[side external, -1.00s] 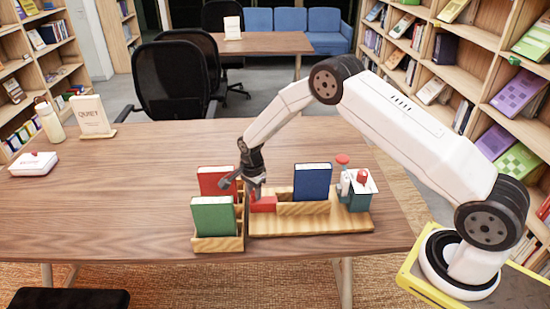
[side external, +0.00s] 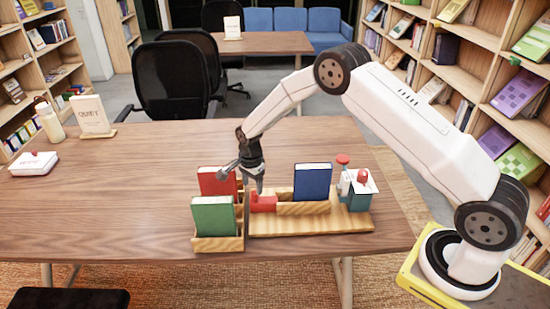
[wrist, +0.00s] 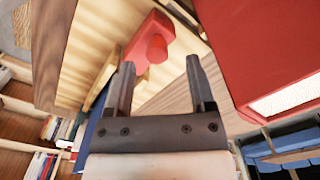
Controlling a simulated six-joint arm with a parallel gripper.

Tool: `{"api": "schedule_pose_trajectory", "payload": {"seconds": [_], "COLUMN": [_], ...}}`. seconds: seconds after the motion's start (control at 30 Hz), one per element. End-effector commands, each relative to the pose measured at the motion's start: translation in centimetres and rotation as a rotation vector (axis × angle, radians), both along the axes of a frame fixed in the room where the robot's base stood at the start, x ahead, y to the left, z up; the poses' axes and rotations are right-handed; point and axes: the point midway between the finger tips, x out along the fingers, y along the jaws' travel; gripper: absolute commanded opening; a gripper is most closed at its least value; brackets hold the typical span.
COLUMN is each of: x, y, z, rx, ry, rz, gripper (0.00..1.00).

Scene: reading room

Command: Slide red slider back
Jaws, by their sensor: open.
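The red slider (side external: 264,204) is a low red block at the left end of a wooden base (side external: 320,226). It also shows in the wrist view (wrist: 147,38), with a round red knob standing on it. My gripper (side external: 244,180) is open and empty, over the slider's left end and beside the red book. In the wrist view my gripper's two fingers (wrist: 160,64) are apart, with the knob just beyond the gap between their tips. Whether a finger touches the knob cannot be told.
A red book (side external: 216,182) and a green book (side external: 213,216) stand in a wooden holder (side external: 217,244) at the left. A blue book (side external: 312,181) stands behind the slider's rail. A teal box (side external: 359,200) with red knobs stands at right. The table's left side is mostly clear.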

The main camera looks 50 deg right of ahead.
Motion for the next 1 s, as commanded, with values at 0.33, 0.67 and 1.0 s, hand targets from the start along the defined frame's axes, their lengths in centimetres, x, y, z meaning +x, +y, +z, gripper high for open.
{"api": "schedule_pose_trajectory", "payload": {"seconds": [0.33,0.67,1.0], "x": [0.1,0.0,-0.4], "y": [0.1,0.1,0.2], "z": [4.1,4.7,5.3], "rx": [0.000,0.001,0.000], "ry": [-0.004,-0.002,-0.010], "rz": [0.000,0.000,0.040], "gripper": [0.70,0.70,0.70]}}
